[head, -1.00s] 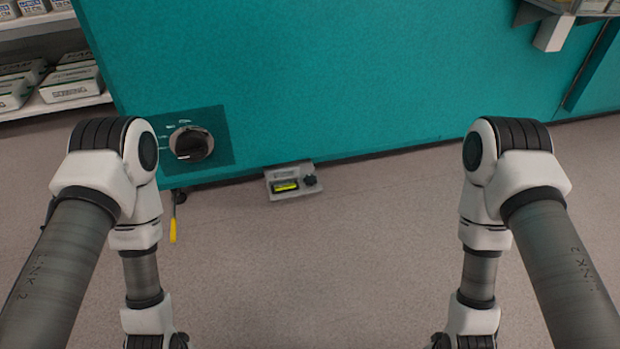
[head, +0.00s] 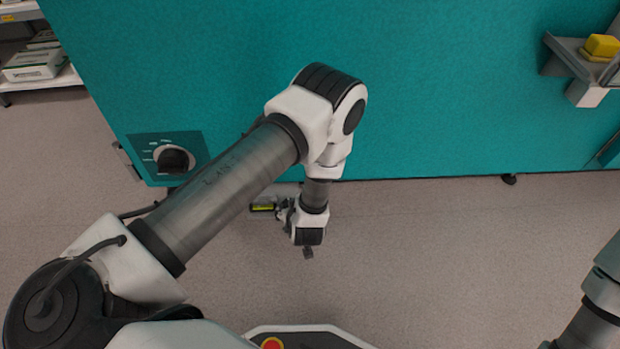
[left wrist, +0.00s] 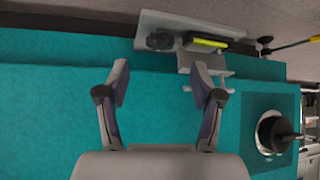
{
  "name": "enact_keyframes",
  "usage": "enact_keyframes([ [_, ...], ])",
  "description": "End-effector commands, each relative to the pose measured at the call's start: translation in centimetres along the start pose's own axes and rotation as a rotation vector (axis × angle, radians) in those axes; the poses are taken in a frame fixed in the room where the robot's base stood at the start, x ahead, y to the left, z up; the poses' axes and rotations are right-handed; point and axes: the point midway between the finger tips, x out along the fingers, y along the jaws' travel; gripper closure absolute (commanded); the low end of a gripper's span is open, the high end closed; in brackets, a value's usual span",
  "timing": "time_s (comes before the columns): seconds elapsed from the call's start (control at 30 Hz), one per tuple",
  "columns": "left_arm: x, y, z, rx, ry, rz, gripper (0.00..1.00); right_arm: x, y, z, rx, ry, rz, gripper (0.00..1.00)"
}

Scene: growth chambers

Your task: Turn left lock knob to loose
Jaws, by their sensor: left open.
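A round black knob (head: 174,160) sits on a dark teal plate (head: 141,143) at the lower left of the teal cabinet; it also shows at the right of the left wrist view (left wrist: 273,133). Its labels are too small to read. A small black knob (left wrist: 160,41) sits beside a yellow-green display (left wrist: 206,42) on a low grey unit (left wrist: 180,20). In the head view my left arm hides most of this unit. I cannot tell which knob is the lock knob. My left gripper (left wrist: 161,84) is open and empty, facing the cabinet, apart from both knobs.
The teal cabinet (head: 230,70) fills the background. A grey shelf bracket (head: 575,62) with a yellow block (head: 602,46) juts out at upper right. A yellow-tipped lever (left wrist: 297,44) shows in the left wrist view. White shelving (head: 45,80) stands at left. Floor (head: 430,250) is clear at right.

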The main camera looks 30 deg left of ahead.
Motion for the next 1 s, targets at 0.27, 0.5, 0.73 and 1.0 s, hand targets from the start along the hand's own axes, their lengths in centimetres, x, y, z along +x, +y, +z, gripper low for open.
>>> enact_keyframes([
  [0.27,5.6,0.0,0.4,0.0,-0.001,0.0,0.34,3.5,0.1,-0.2,0.006,0.005,0.001,1.0],
  [0.5,6.2,0.0,0.1,0.004,-0.002,0.001,0.34,3.5,0.1,-0.3,0.007,0.006,0.001,1.0],
  [0.73,6.1,0.0,0.1,0.004,-0.002,0.001,0.83,3.5,0.1,-0.3,0.007,0.006,0.001,1.0],
  [1.0,6.1,0.0,0.1,0.001,-0.002,-0.002,0.94,3.5,0.1,-0.2,0.007,0.006,0.001,1.0],
])
